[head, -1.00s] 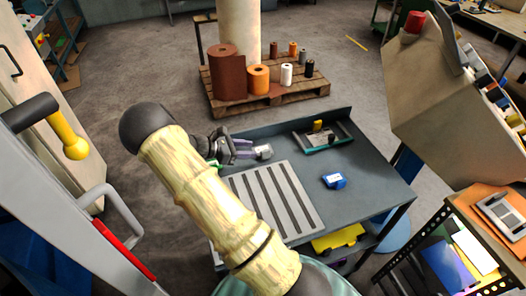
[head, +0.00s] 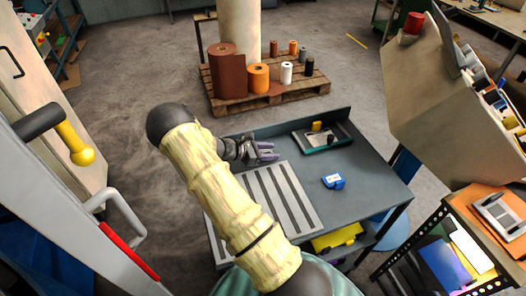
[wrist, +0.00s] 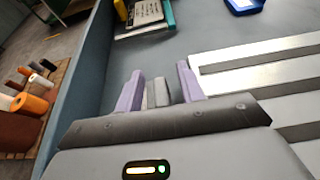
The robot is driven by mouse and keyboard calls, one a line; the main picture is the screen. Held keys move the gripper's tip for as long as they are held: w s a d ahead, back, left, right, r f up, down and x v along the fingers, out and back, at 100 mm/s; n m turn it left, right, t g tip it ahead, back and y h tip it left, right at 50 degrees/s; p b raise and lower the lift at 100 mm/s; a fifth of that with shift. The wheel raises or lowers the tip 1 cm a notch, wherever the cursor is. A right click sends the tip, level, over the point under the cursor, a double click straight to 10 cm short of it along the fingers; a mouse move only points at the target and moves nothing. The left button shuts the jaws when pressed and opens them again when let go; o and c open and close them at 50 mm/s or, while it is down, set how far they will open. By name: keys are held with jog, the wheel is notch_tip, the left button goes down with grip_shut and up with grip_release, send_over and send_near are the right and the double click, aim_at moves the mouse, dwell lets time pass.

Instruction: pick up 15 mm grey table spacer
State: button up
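A small grey block, which looks like the spacer (wrist: 158,94), lies on the dark grey table between the two purple fingers of my gripper (wrist: 160,88) in the wrist view. The fingers are apart, one on each side of the block. A gap shows on the right side; on the left I cannot tell whether finger and block touch. In the head view my gripper (head: 267,151) is low over the back left of the table (head: 375,185), and the block is hidden or too small to make out there.
A light slatted plate (head: 262,200) lies just in front of my gripper. A blue box (head: 333,181) and a tray (head: 341,143) with yellow and dark items lie to the right. A raised rim (wrist: 75,75) runs along the table's back edge. Bare table lies between them.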

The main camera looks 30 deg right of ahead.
jog(key=shift+s+d+f, duration=0.15)
jog(key=shift+d+f, duration=0.15)
jog(key=shift+d, duration=0.35)
grip_shut()
